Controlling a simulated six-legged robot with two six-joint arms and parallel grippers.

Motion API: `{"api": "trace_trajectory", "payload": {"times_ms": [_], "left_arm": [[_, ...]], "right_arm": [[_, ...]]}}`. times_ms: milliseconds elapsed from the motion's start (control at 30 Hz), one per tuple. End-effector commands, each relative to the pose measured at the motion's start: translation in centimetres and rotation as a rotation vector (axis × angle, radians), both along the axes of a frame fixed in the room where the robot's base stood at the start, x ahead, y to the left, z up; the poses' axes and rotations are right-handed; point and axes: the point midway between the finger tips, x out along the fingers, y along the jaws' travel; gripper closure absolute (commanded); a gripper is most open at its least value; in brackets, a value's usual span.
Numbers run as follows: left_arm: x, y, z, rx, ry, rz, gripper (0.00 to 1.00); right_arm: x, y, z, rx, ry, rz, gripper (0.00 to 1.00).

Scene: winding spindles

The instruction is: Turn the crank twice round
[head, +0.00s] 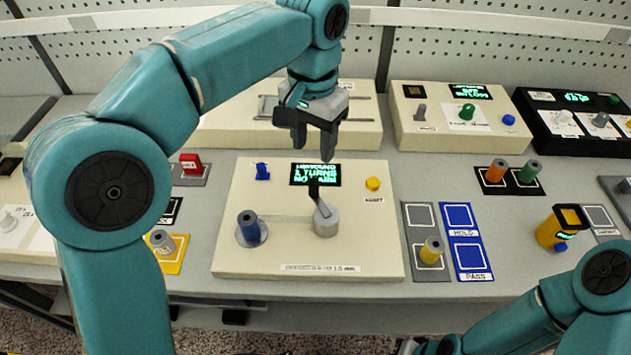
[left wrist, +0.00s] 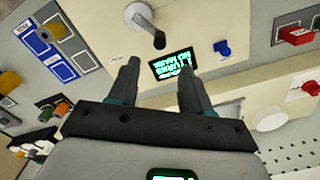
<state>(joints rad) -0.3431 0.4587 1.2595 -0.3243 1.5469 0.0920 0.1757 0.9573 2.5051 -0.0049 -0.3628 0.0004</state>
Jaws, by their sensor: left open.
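The crank (head: 315,193) is a dark handle on a short arm, set on a grey round hub (head: 326,221) on the cream winding panel (head: 375,258). The handle points toward the back of the panel, and it also shows in the left wrist view (left wrist: 158,40). A small display (head: 315,175) with green text, partly legible as "TURNS", sits behind it. My left gripper (head: 328,155) is open and empty, pointing down above the display, apart from the crank. Its two fingers also show in the left wrist view (left wrist: 157,85). Only my right arm's links show at the lower right.
A blue spool (head: 249,230) stands left of the hub. A blue switch (head: 262,172) and a yellow button (head: 373,184) flank the display. Blue HOLD and PASS pads (head: 470,256) and a yellow spool (head: 431,251) lie to the right. The panel's front is clear.

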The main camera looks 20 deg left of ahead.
Motion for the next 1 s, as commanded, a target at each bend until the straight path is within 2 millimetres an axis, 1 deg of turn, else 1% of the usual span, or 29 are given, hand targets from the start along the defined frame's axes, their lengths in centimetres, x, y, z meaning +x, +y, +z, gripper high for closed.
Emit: {"api": "trace_trajectory", "payload": {"times_ms": [33,100,300,400,500,600,867,900,967,1000], "left_arm": [[-0.1,0.1,-1.6,0.001,0.005,0.001,0.51],[-0.1,0.0,-3.3,0.001,0.003,0.001,0.51],[0.0,0.0,-7.6,0.002,0.003,0.0,0.51],[0.1,-0.1,-9.2,0.002,0.003,-0.001,0.51],[0.2,-0.1,-10.3,0.001,0.002,0.0,0.51],[0.3,-0.1,-10.8,0.0,0.001,0.0,0.51],[0.4,-0.1,-11.0,0.0,0.0,0.0,0.51],[0.4,-0.1,-11.0,0.0,0.0,-0.001,0.55],[0.4,-0.1,-11.0,0.0,0.0,-0.001,0.74],[0.3,-0.1,-11.0,0.0,0.0,-0.001,0.87]], "right_arm": [[0.0,0.0,-0.6,0.0,0.0,0.0,1.0],[0.0,0.0,-0.9,0.0,0.0,0.0,1.0],[0.0,0.0,-1.3,0.0,0.0,0.0,1.0],[0.0,0.0,-1.4,0.0,0.0,0.0,1.0],[0.0,0.0,-1.5,0.0,0.0,0.0,1.0],[0.0,0.0,-1.5,0.0,0.0,0.0,1.0],[0.0,0.0,-1.5,0.0,0.0,0.0,1.0],[0.0,0.0,-1.5,0.0,0.0,0.0,1.0],[0.0,0.0,-1.5,0.0,0.0,0.0,1.0],[0.0,0.0,-1.5,0.0,0.0,0.0,1.0]]}}
